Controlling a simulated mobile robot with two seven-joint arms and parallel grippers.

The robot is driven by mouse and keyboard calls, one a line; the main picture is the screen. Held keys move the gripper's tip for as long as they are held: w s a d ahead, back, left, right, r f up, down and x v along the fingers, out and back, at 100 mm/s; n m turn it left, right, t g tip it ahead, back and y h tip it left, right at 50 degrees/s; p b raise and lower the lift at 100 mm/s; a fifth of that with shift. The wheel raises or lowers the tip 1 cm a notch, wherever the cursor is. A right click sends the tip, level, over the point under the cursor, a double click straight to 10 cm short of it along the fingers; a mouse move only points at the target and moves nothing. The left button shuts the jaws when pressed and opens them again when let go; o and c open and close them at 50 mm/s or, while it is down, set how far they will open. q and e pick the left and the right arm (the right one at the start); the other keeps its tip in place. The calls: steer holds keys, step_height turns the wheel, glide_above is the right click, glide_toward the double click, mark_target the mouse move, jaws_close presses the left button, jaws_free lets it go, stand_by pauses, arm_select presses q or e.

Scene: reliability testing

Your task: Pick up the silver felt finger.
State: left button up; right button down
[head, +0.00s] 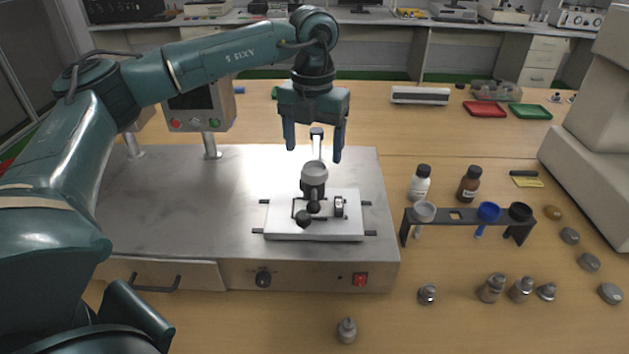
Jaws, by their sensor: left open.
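A silver-grey cylindrical piece (314,173) stands upright on the white sample plate (336,226) of the steel test machine (190,215); it looks like the silver felt finger, though its felt is not visible. My left gripper (314,148) points down above this piece. Its two fingers are spread apart with nothing held between them, one on each side of a metal arm (317,146) of the machine behind. The fingertips appear higher than the piece's top. My right gripper is not in view.
A black rack (462,216) holding white, blue and black cups stands right of the machine. White and brown bottles (469,184) stand behind it. Several small metal weights (491,288) lie in front. A control box (203,108) stands on the machine's left. Open table lies behind.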

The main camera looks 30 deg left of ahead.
mark_target(313, 165)
arm_select(q)
step_height(313, 165, down, 5)
steer(key=shift+f+p, duration=0.1)
steer(key=shift+p, duration=0.45)
steer(key=shift+c, duration=0.2)
steer(key=c, duration=1.1)
